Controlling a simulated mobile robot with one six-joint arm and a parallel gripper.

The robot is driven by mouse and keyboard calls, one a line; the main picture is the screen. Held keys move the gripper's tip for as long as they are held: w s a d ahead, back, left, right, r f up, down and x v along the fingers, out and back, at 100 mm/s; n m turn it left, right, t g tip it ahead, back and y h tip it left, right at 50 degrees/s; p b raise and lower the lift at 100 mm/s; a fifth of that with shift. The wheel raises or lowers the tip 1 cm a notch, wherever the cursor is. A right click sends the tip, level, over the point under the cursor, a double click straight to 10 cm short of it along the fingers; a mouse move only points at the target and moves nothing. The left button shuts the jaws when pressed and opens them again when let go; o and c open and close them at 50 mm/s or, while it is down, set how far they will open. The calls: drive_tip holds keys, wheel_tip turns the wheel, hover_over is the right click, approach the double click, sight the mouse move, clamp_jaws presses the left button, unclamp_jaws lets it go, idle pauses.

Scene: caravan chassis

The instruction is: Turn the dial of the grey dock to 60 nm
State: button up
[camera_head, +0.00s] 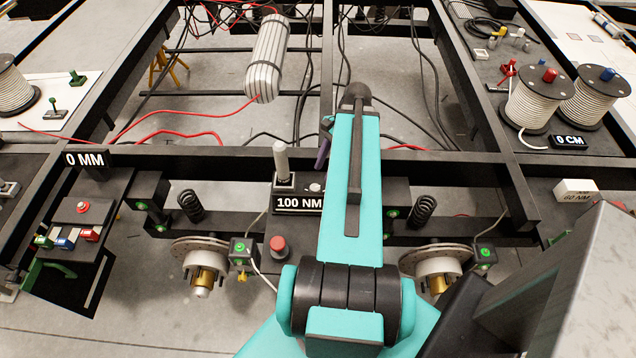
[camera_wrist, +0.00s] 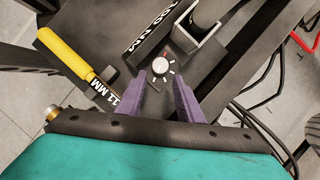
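The dark grey dock (camera_head: 285,188) sits on the near cross beam of the chassis, and its front label reads 100 NM. Its small white dial (camera_wrist: 161,65) with dark and red marks shows in the wrist view; it also shows small in the head view (camera_head: 315,187). I cannot read a value at its pointer. My gripper (camera_wrist: 162,79) has its two purple fingers apart and nothing between them. The fingertips are just short of the dial, one to each side in the picture; I see no contact. In the head view my arm hides most of the gripper.
A grey socket (camera_wrist: 200,42) rises beside the dial. A yellow-handled tool (camera_wrist: 68,55) lies left, near an 11 MM label (camera_wrist: 112,97). A red button (camera_head: 278,246) stands below the dock. A white block (camera_head: 576,188) marked 60 NM is far right. Cables hang behind.

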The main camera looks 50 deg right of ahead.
sight(317, 186)
drive_tip(key=shift+p+x, duration=0.8)
drive_tip(key=shift+x, duration=3.05)
drive_tip(key=shift+w, duration=0.1)
drive_tip(key=c, duration=0.8)
